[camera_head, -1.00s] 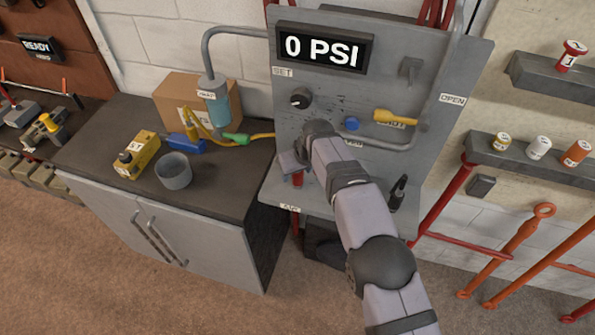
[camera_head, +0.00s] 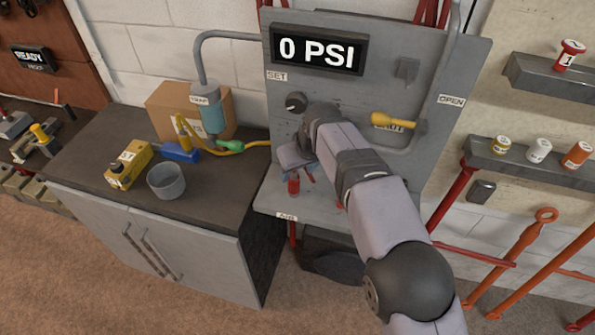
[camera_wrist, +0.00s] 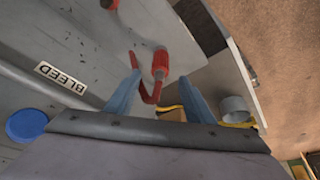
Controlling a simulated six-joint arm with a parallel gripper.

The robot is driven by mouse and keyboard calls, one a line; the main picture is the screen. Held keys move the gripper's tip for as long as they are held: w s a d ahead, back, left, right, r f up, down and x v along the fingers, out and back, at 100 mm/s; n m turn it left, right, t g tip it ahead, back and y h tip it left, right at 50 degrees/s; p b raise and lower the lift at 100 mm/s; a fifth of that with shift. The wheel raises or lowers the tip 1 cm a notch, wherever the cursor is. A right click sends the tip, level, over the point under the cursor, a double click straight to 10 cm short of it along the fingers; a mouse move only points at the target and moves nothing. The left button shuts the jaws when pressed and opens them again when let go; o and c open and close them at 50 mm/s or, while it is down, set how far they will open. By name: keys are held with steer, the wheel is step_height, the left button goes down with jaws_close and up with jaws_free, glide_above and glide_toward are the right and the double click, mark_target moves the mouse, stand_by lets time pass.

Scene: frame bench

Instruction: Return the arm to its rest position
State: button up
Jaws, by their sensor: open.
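My arm reaches from the lower right up to the grey panel (camera_head: 390,85). My gripper (camera_head: 298,160) is at the panel's front, above its lower shelf and beside a red fitting (camera_head: 293,184). In the wrist view my gripper (camera_wrist: 163,88) shows two blue fingers spread apart, with nothing held between them. A blue button (camera_wrist: 26,125) and a BLEED label (camera_wrist: 61,77) sit on the panel at the left; my arm hides that button in the head view.
The display (camera_head: 318,49) reads 0 PSI. A black knob (camera_head: 296,102) and yellow lever (camera_head: 392,121) sit close to my arm. A cabinet (camera_head: 75,170) at the left holds a grey cup (camera_head: 166,181) and yellow box (camera_head: 129,165). Red pipes (camera_head: 450,205) run at right.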

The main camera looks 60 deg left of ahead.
stand_by(0.4)
steer(key=w+d+r+m+t+h+p, duration=0.1)
steer(key=w+d+r+m, duration=0.1)
steer(key=w+d, duration=0.6)
steer(key=w+d+r+m+p, duration=0.2)
steer(key=w+d+m, duration=0.1)
steer(key=w+d, duration=0.55)
steer(key=w+d+r+m+h+p, duration=0.1)
steer(key=w+d+m, duration=0.15)
steer(key=d, duration=0.55)
steer(key=w+d+r+m+h, duration=0.1)
steer(key=w+d, duration=0.2)
steer(key=d, duration=0.5)
steer(key=s+d+m+h+p, duration=0.1)
steer(key=s+d+m+p, duration=0.2)
steer(key=d, duration=1)
steer(key=s+d+m, duration=0.3)
steer(key=s+d, duration=0.2)
steer(key=d, duration=0.7)
steer(key=s+d+m+g+p, duration=0.1)
steer(key=s+d+m, duration=0.2)
steer(key=s+d, duration=0.4)
step_height(320, 180, down, 6)
steer(key=b, duration=0.5)
steer(key=shift+s+a+h, duration=0.15)
steer(key=shift+s+h, duration=0.15)
steer(key=shift+s, duration=0.05)
